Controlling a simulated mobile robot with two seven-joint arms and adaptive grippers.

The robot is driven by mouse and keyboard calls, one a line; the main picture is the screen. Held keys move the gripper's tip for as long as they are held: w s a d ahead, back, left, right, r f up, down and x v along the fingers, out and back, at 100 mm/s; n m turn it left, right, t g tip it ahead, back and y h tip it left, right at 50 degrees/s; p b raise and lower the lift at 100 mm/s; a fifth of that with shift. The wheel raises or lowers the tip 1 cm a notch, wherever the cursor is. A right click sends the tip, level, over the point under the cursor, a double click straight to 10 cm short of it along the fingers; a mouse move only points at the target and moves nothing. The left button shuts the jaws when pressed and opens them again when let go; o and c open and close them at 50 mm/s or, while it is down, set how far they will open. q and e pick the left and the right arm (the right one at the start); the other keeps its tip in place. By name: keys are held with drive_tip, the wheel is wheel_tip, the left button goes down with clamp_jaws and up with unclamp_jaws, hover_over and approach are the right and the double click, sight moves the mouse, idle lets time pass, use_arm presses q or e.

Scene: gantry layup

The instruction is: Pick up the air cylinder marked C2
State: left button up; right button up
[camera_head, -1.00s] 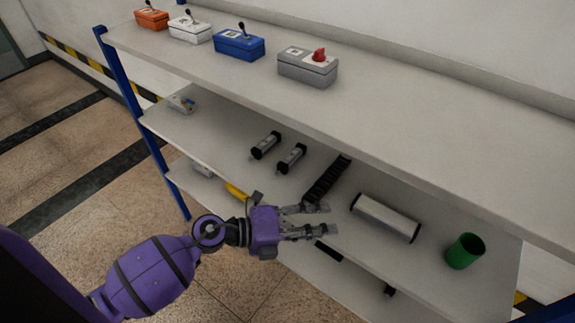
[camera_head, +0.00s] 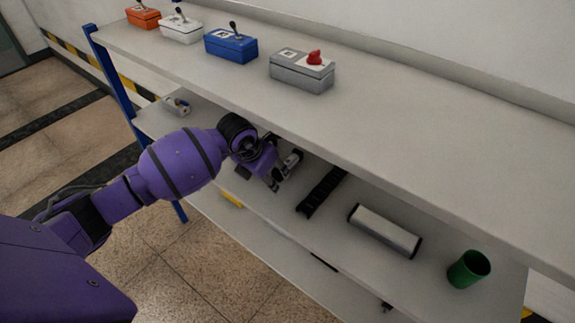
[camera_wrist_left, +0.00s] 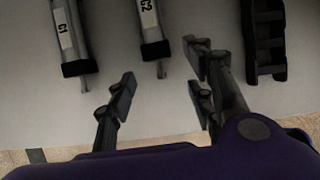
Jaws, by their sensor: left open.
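The air cylinder marked C2 (camera_wrist_left: 153,28) lies on the middle shelf in the left wrist view, its dark end cap and short rod toward me. Its far end is cut off by the frame. My left gripper (camera_wrist_left: 160,98) is open and empty, its fingertips short of C2's near end and spread to either side of it. The cylinder marked C1 (camera_wrist_left: 68,36) lies left of C2, beyond the left finger. In the head view my left gripper (camera_head: 279,176) is at the middle shelf, and my arm hides C1. My right gripper is not in view.
A black ribbed strip (camera_head: 322,191) lies close to the right of C2. Farther right are a larger silver cylinder (camera_head: 385,231) and a green cup (camera_head: 468,269). The upper shelf (camera_head: 400,130) overhangs, bearing a grey box with a red knob (camera_head: 302,72) and other control boxes.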

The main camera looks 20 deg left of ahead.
sight(296, 155)
use_arm(q)
drive_tip(key=shift+w+d, duration=0.2)
drive_tip(key=shift+w, duration=0.35)
drive_tip(key=w, duration=0.1)
drive_tip(key=w+d, duration=0.1)
drive_tip(key=w, duration=0.2)
drive_tip(key=shift+w+d+f, duration=0.15)
drive_tip(key=shift+d+f, duration=0.2)
drive_tip(key=shift+w+f, duration=0.1)
drive_tip(key=shift+f, duration=0.1)
drive_tip(key=shift+a, duration=0.1)
drive_tip(key=shift+c, duration=0.3)
clamp_jaws()
